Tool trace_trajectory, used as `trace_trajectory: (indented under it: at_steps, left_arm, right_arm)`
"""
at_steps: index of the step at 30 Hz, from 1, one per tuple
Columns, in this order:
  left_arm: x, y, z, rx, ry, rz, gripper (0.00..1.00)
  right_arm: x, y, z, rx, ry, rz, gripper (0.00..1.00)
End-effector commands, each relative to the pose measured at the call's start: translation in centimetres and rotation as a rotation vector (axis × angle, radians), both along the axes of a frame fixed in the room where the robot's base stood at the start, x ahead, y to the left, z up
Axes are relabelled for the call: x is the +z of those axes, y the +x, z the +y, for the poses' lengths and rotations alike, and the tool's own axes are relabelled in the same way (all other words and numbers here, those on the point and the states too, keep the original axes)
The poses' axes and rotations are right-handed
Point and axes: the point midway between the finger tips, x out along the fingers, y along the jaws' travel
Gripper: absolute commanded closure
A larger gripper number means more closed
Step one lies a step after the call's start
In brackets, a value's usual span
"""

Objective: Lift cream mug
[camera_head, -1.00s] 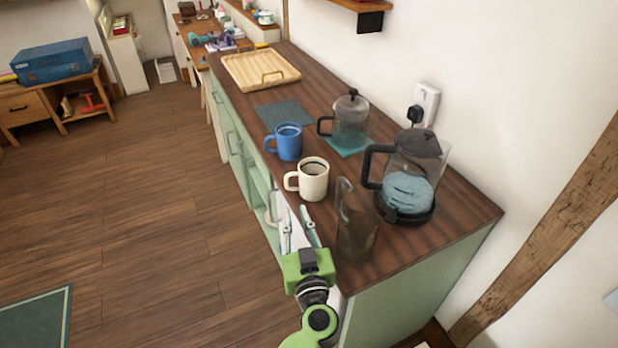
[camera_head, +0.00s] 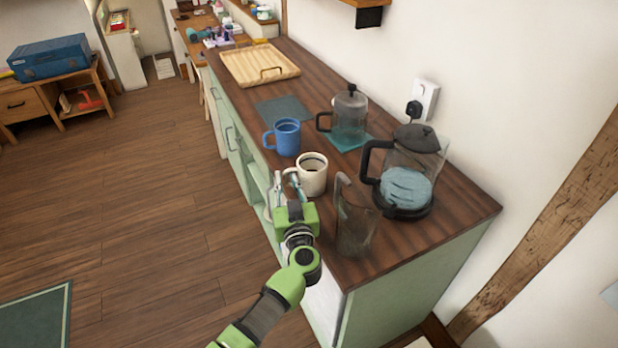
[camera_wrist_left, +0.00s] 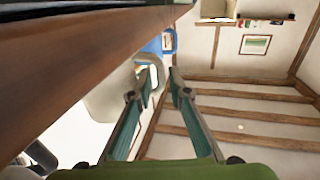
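The cream mug (camera_head: 313,177) stands upright on the dark wooden counter (camera_head: 440,215), with its handle towards the left and something dark inside. My left gripper (camera_head: 283,178) is at the counter's left edge, beside the mug's handle. In the left wrist view, the fingers of my left gripper (camera_wrist_left: 160,76) are apart. The mug's handle (camera_wrist_left: 158,72) shows at or just beyond the fingertips, nearer the left finger; I cannot tell whether it touches. The mug's body (camera_wrist_left: 108,98) shows to the left of that finger. My right gripper is in neither view.
A blue mug (camera_head: 287,138) stands just behind the cream mug. A tall glass pitcher (camera_head: 355,225) stands close in front, and a coffee maker (camera_head: 407,180) to the right. A French press (camera_head: 349,115) and wooden tray (camera_head: 258,65) are farther back.

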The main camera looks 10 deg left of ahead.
Motion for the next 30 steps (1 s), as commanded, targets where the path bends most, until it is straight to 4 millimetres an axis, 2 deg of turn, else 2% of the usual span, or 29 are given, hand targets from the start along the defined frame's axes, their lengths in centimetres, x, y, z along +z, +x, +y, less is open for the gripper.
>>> trace_trajectory:
  at_steps: [3,5,6,23,30]
  left_arm:
    - [0.0,0.0,0.0,0.000,0.000,0.000,0.82]
    - [0.0,0.0,0.0,0.000,0.000,0.000,0.98]
    - [0.0,0.0,0.0,0.000,-0.001,0.000,1.00]
    - [0.3,0.0,-0.1,-0.001,-0.001,-0.005,1.00]
    - [1.1,0.0,-0.1,-0.001,-0.004,-0.004,1.00]
  right_arm:
    - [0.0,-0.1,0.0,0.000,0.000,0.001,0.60]
    - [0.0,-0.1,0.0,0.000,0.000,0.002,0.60]
    - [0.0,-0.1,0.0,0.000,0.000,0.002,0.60]
    - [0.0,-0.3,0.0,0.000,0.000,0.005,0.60]
    - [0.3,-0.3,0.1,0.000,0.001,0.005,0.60]
